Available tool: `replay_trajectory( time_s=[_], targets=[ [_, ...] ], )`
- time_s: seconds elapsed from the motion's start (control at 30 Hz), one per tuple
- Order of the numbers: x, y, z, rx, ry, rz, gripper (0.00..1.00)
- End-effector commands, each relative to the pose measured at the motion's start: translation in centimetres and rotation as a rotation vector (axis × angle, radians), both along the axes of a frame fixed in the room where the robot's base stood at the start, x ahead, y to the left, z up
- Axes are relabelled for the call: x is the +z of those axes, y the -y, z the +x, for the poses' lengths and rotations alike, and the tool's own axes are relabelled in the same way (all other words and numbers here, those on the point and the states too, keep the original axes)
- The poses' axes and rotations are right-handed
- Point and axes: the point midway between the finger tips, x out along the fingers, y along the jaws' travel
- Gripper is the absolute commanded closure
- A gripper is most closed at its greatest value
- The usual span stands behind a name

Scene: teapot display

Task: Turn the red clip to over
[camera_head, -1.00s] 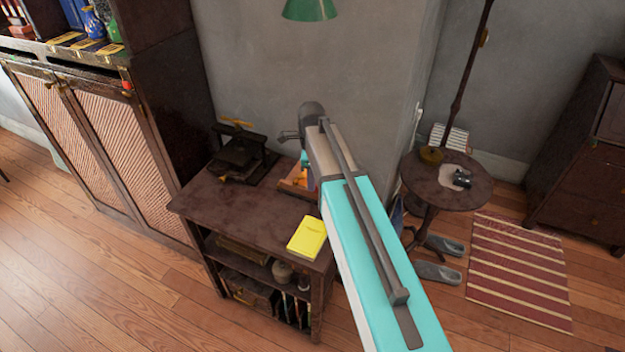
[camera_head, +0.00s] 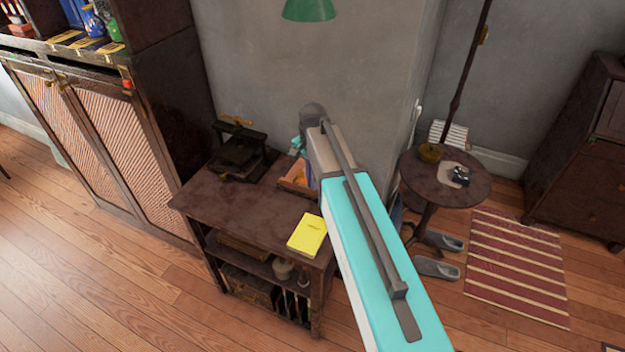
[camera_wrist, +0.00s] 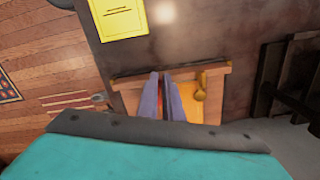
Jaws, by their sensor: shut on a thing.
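In the wrist view my gripper (camera_wrist: 161,76) points into a shallow wooden tray (camera_wrist: 213,108). Its two greyish-purple fingers are close together, with a thin reddish sliver, the red clip (camera_wrist: 160,82), between them. The fingers hide most of the clip, so its facing cannot be told. A small brass-coloured piece (camera_wrist: 200,86) lies to the right of the fingers on the tray. In the head view the tray (camera_head: 297,180) stands at the back of the dark cabinet top, and my arm hides most of the gripper.
A yellow book (camera_head: 307,234) lies at the cabinet's (camera_head: 235,215) front right corner. A dark press-like device (camera_head: 238,155) stands to the tray's left. The grey wall (camera_head: 260,80) is close behind. A round side table (camera_head: 445,185) stands to the right. The cabinet top's middle is clear.

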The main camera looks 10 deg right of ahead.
Motion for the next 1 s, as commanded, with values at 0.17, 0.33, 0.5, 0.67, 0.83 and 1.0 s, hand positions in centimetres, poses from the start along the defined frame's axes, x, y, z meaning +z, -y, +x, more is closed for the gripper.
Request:
replay_trajectory(
  time_s=[0.17,0.33,0.5,0.67,0.83,1.0],
  targets=[
    [-0.12,-0.13,-0.54,0.144,-0.010,0.006,1.00],
    [-0.14,-0.04,-0.61,0.245,-0.010,0.007,1.00],
    [-0.17,0.03,-0.66,0.306,-0.010,0.007,1.00],
    [-0.18,0.06,-0.66,0.329,-0.010,0.006,1.00],
    [-0.19,0.07,-0.66,0.333,-0.010,0.006,1.00],
    [-0.19,0.08,-0.66,0.332,-0.010,0.005,1.00]
  ],
)
